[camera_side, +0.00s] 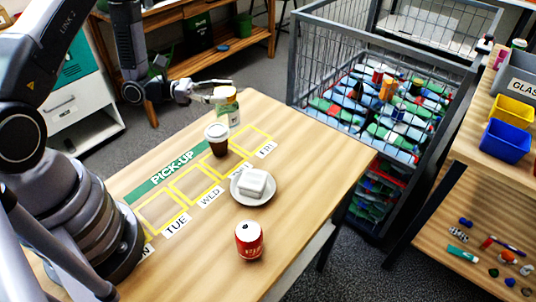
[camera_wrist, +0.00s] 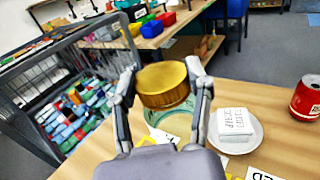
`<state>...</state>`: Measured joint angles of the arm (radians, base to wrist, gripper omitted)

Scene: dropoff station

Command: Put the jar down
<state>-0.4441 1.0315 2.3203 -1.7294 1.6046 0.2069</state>
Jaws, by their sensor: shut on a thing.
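The jar (camera_side: 233,115) has a gold lid and a pale green glass body with a label. It stands upright at the far end of the wooden table, by the yellow-outlined slots. My gripper (camera_side: 217,94) is shut on the jar near its lid, coming from the left. In the wrist view my gripper (camera_wrist: 163,88) has one finger on each side of the jar's gold lid (camera_wrist: 163,78). The green glass (camera_wrist: 165,122) shows below the lid. I cannot tell whether the jar's base touches the table (camera_side: 310,160).
A dark cup with a white lid (camera_side: 217,139) stands close in front of the jar. A plate (camera_side: 262,200) holds a white box (camera_side: 252,182). A red can (camera_side: 249,241) stands nearer. A wire cage (camera_side: 300,60) of packages is beyond the table. The right part of the table is clear.

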